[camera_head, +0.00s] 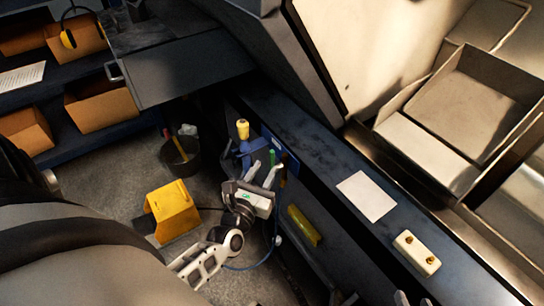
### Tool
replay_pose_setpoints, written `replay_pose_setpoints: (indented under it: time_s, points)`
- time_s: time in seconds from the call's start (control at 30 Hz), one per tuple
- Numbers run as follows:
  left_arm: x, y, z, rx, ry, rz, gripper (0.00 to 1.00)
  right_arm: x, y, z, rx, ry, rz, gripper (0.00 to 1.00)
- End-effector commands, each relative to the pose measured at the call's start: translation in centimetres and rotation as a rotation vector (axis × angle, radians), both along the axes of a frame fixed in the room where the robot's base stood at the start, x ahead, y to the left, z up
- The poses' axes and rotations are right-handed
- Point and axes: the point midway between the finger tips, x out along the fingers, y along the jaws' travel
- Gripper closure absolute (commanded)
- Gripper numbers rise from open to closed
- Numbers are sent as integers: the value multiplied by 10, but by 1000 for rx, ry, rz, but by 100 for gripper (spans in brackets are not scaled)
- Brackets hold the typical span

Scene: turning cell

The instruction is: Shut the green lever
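The green lever (271,157) stands upright, a small green handle at the blue valve unit (252,147) on the side of the dark machine. My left gripper (263,172) is just in front of and below it. Its two pale fingers are apart, pointing up at the valve unit. The right finger overlaps the lever's lower part, so I cannot tell whether they touch. My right gripper (413,299) shows only as pale fingertips at the bottom edge, apparently apart.
A yellow block-shaped thing (172,211) and a dark bin (181,156) stand on the floor at left. A white card (367,196) and a cream box with two knobs (416,253) are on the machine's ledge. Shelves with orange bins (102,107) are at upper left.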

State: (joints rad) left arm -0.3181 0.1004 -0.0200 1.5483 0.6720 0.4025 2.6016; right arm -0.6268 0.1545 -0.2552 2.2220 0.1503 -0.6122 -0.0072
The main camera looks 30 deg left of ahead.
Motion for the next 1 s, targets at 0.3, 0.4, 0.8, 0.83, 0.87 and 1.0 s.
replay_pose_setpoints:
  time_s: [0.3,0.4,0.8,0.83,0.87,1.0]
  points:
    - [49,9,-1,0,-1,0,69,0,1,-10,0,17,7,64]
    - [55,11,0,-1,-1,0,69,-1,2,-13,-1,25,8,64]
    - [57,11,0,-1,0,0,92,-1,3,-14,0,28,11,64]
    - [57,11,0,0,0,0,100,0,3,-14,0,28,11,64]
    - [57,11,0,0,0,0,100,0,3,-14,0,28,11,64]
    - [57,11,0,0,0,0,100,0,3,-14,1,26,12,64]
